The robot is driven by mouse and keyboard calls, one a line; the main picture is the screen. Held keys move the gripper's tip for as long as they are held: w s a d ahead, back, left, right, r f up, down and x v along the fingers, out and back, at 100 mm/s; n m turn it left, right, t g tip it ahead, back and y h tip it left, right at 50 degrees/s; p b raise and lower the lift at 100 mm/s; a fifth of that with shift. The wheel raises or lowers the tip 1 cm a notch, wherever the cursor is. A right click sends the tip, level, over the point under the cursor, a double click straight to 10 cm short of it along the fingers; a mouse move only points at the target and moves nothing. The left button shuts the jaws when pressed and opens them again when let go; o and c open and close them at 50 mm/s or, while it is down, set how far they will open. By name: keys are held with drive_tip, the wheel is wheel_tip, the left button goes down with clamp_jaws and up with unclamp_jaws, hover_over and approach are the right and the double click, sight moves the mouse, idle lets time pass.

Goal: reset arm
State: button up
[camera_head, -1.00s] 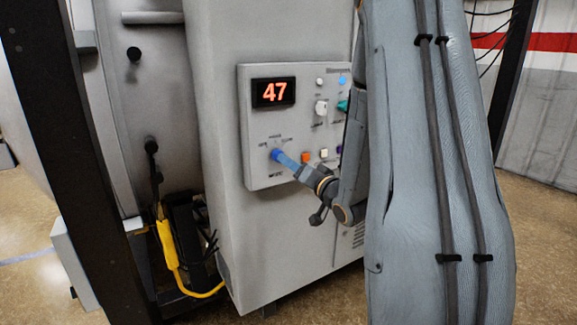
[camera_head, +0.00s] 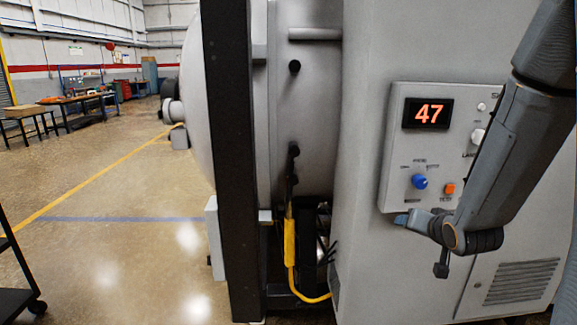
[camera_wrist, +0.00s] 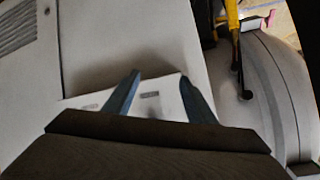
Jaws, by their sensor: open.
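My gripper (camera_head: 404,219) is open and empty at the lower edge of the grey control panel (camera_head: 396,150), below the blue knob (camera_head: 420,181) and apart from it. In the wrist view its two blue-grey fingers (camera_wrist: 160,86) stand spread, with the panel's pale lower edge (camera_wrist: 148,100) between and beyond them. My arm slants down from the upper right and covers the right part of the panel. The red display (camera_head: 428,114) reads 47. An orange button (camera_head: 449,188) shows right of the knob.
The grey cabinet (camera_head: 365,240) carries the panel and has a vent (camera_head: 522,281) low down. Left of it stand a black post (camera_head: 232,160), the rounded furnace body (camera_head: 305,120) and a yellow cable (camera_head: 290,245). Open floor (camera_head: 120,230) lies farther left, with workbenches (camera_head: 75,107) behind.

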drive_tip(key=s+a+f+n+g, duration=0.2)
drive_tip(key=s+a+g, duration=0.3)
drive_tip(key=s, duration=0.6)
drive_tip(key=s+a+f+n+g, duration=0.3)
drive_tip(key=s+a+g, duration=0.2)
drive_tip(key=s+a, duration=0.4)
drive_tip(key=s, duration=0.3)
drive_tip(key=shift+a+g+y, duration=0.25)
drive_tip(key=shift+g+y, duration=0.15)
